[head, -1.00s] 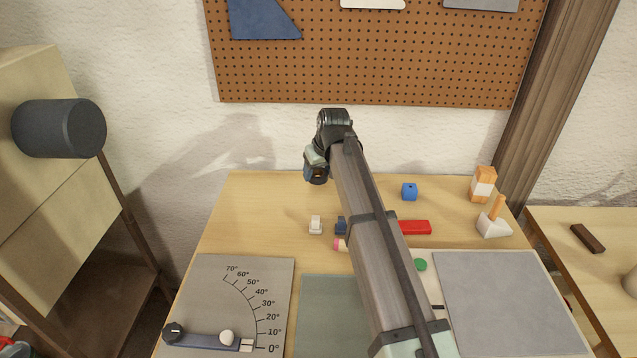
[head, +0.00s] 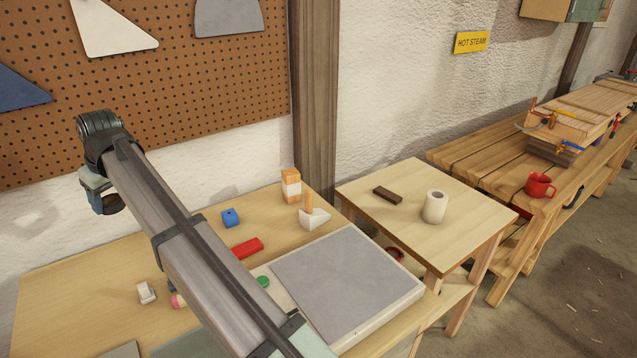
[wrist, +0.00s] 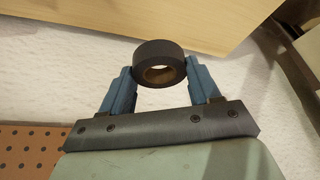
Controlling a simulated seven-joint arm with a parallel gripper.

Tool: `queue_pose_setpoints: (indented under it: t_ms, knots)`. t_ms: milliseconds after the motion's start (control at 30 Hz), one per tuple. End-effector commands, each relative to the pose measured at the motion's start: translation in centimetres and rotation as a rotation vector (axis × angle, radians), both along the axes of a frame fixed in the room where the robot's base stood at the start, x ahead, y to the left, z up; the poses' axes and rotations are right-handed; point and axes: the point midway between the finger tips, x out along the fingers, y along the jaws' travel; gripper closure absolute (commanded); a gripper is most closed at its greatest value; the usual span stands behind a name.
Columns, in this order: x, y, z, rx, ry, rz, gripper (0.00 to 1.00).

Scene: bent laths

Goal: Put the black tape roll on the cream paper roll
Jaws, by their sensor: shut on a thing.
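The black tape roll (wrist: 160,52) is a dark ring with a tan inner core. In the wrist view it sits between the two blue fingers of my gripper (wrist: 160,78), which is shut on it.
A dark brown block (head: 387,195) lies beside the paper roll. The workbench (head: 75,280) holds a blue cube (head: 230,217), a red block (head: 247,248), an orange-and-white block (head: 291,186) and a grey-topped board (head: 350,280). A wooden post (head: 318,100) stands behind.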

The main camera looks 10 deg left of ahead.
Motion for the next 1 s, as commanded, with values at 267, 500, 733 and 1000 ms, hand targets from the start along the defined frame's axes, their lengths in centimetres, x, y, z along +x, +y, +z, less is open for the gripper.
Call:
queue_pose_setpoints:
  t_ms: [267, 500, 733, 1000]
  knots:
    - [5.6, -3.7, -0.2, 0.000, 0.000, -0.076, 0.68]
    - [12.4, -9.1, -0.2, 0.000, 0.000, -0.173, 0.68]
    - [19.1, -15.7, -0.2, 0.000, 0.000, -0.279, 0.68]
    - [26.0, -24.2, -0.2, 0.000, 0.000, -0.403, 0.68]
